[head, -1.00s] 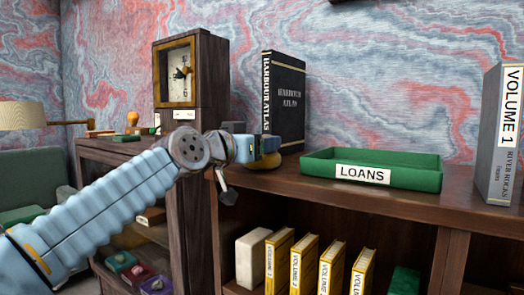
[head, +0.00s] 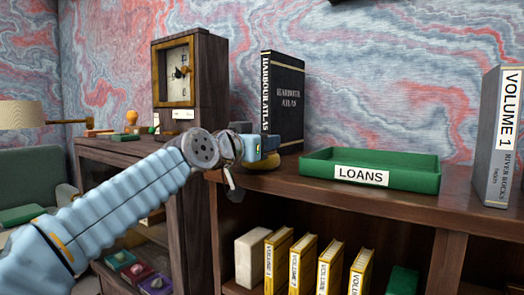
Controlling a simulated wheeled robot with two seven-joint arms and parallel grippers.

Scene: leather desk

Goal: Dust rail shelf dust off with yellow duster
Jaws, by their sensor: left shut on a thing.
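My left gripper (head: 262,148) reaches over the top of the wooden shelf (head: 290,185), in front of the black Harbour Atlas book. It is shut on the yellow duster (head: 262,164), which shows as a small rounded yellow patch under the jaws, low at the shelf top. The gripper and wrist hide most of the duster. I cannot make out any dust on the shelf. My right gripper is not in view.
The Harbour Atlas (head: 284,100) stands just behind the gripper. A green LOANS tray (head: 410,178) lies to the right, and a grey Volume 1 book (head: 497,140) stands beyond it. A clock (head: 212,80) stands to the left.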

